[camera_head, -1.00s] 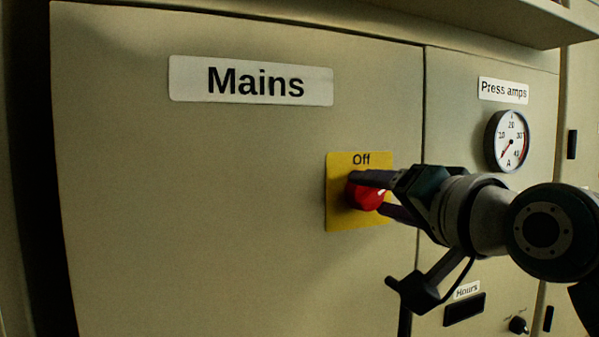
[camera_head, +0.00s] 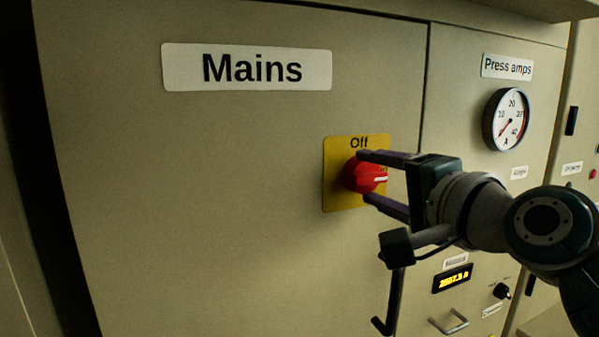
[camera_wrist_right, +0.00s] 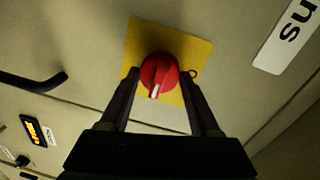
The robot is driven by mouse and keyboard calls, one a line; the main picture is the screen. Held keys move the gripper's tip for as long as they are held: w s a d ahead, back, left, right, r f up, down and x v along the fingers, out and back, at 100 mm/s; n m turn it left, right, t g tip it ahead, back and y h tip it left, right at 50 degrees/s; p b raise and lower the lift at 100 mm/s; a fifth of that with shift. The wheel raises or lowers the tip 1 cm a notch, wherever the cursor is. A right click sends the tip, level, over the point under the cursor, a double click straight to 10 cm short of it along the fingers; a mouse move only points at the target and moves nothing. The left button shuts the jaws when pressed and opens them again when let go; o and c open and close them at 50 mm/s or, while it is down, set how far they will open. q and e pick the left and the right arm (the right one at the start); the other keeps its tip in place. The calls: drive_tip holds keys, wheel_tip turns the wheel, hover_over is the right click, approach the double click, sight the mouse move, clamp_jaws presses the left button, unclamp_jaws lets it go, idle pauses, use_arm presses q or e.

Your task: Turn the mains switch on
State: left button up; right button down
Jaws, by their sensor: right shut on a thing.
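The mains switch is a red rotary knob (camera_head: 362,174) on a yellow plate (camera_head: 340,196) marked "Off" at its top. It sits right of the "Mains" label (camera_head: 250,68) on a beige cabinet door. Its white mark points right in the head view. My right gripper (camera_head: 364,176) is shut on the knob, one finger above and one below. In the right wrist view the knob (camera_wrist_right: 159,72) sits between the two fingertips, its white mark facing the gripper. My left gripper is not in view.
A black door handle (camera_head: 393,305) hangs below my right gripper. To the right are a "Press amps" dial (camera_head: 507,120), a lit hours display (camera_head: 453,279), a small black knob (camera_head: 502,291) and a metal pull handle (camera_head: 449,322).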

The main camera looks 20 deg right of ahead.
drive_tip(key=shift+f, duration=0.1)
drive_tip(key=shift+c, duration=0.5)
unclamp_jaws()
drive_tip(key=shift+s, duration=0.55)
drive_tip(key=s+b, duration=0.2)
drive_tip(key=s, duration=0.6)
drive_tip(key=shift+s+d+r, duration=0.4)
drive_tip(key=shift+r, duration=0.05)
